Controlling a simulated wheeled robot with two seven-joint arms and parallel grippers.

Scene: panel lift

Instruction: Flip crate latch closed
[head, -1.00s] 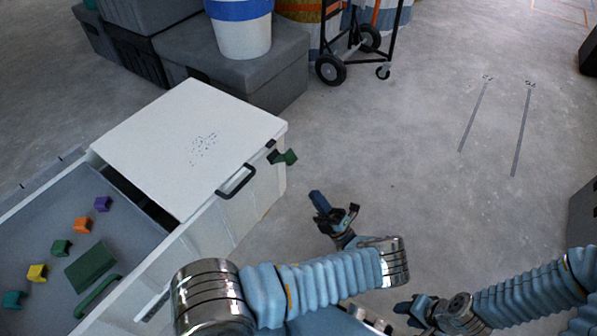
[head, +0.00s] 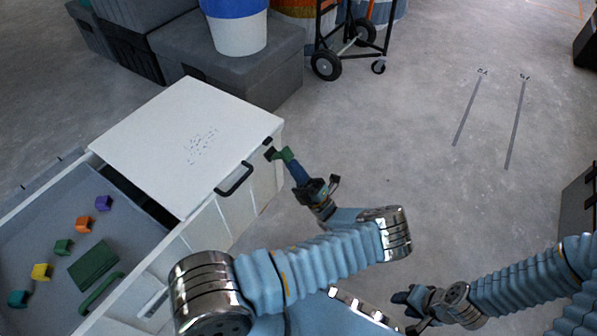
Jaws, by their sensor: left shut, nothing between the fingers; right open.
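A white crate (head: 175,140) with a flat lid stands at the left. Its green latch (head: 283,154) sticks out from the crate's right end, near the lid's corner. My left gripper (head: 296,170) is shut with nothing in it. Its fingertips are at the latch's outer end; whether they touch it I cannot tell. My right gripper (head: 407,304) is at the bottom right, open and away from the crate.
A black handle (head: 234,180) sits on the crate's front side. A grey tray (head: 45,225) with several coloured blocks and a green panel (head: 93,265) lies at the left. Grey boxes and a hand truck (head: 345,45) stand behind.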

